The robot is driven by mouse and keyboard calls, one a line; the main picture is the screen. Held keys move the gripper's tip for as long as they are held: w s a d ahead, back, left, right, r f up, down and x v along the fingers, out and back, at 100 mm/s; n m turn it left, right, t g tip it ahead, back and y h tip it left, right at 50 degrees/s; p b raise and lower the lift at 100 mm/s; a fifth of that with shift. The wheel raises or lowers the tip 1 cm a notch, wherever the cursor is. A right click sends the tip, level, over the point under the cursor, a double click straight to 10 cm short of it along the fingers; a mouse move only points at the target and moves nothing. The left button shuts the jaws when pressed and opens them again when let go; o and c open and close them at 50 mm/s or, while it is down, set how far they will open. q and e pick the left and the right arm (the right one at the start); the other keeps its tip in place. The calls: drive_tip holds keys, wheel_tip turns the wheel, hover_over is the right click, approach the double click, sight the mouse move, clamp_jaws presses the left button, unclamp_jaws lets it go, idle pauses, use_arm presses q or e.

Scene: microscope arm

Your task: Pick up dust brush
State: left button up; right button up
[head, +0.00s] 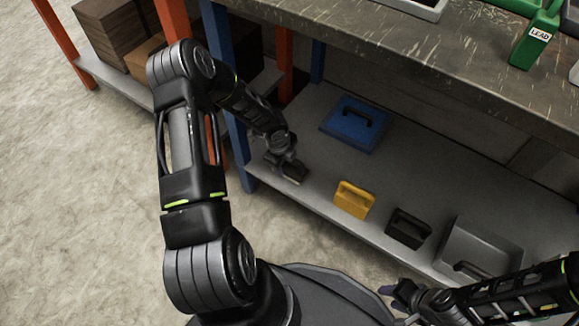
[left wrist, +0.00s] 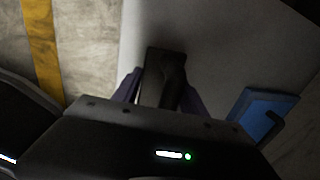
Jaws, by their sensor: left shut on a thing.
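The dust brush, a dark block-shaped thing (left wrist: 163,62), is between the two purple fingers of my left gripper (left wrist: 160,92) in the left wrist view. In the head view, the left gripper (head: 285,168) is low over the left end of the grey lower shelf, shut on the brush (head: 295,174). The gripper hides part of the brush, and I cannot tell whether the brush touches the shelf. My right gripper (head: 398,292) is at the bottom right, in front of the shelf and away from the brush; its opening is not clear.
A blue post (head: 232,120) stands left of the left gripper. The worn tabletop (head: 420,62) overhangs the shelf.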

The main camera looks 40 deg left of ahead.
use_arm(q)
drive_tip(key=c, duration=0.9)
wheel_tip(320, 180, up, 9)
drive_tip(key=p, duration=0.4)
drive_tip(key=shift+r+p, duration=0.3)
drive_tip(key=shift+r, duration=0.25)
